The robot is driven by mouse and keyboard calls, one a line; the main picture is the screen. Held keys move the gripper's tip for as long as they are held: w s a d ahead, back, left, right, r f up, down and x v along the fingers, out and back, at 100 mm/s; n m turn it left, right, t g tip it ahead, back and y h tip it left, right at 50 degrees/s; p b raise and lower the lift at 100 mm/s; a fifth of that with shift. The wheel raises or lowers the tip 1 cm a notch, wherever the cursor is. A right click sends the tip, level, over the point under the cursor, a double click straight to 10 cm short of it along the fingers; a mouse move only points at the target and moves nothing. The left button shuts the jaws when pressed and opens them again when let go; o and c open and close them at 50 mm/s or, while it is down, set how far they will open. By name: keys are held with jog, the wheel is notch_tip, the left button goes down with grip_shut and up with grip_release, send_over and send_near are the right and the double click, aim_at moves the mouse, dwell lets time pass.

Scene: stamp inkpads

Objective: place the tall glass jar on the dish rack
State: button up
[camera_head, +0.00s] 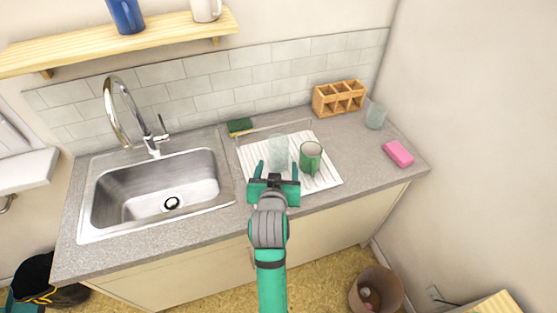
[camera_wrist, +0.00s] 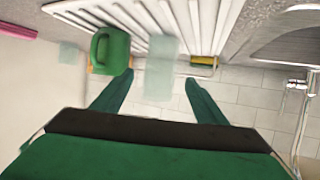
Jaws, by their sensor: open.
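The tall glass jar (camera_head: 278,149) is clear and pale. It appears upright at the white ribbed dish rack (camera_head: 322,182), left of a green mug. My gripper (camera_head: 277,166) is open at the rack, with its fingers on either side of the jar's lower part. In the wrist view the jar (camera_wrist: 160,62) shows between and just beyond the open fingertips (camera_wrist: 159,78), with a gap on each side. The rack's white slats (camera_wrist: 185,22) are at the top of that view. The jar's base is partly hidden, so its exact contact with the rack cannot be told.
The green mug (camera_head: 311,158) stands close right of the jar. A sponge (camera_head: 239,126) lies behind the rack. The sink (camera_head: 160,190) is left. A wooden organizer (camera_head: 339,97), a glass (camera_head: 375,115) and a pink block (camera_head: 398,153) are right. Some counter between is free.

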jog(key=shift+v, duration=1.55)
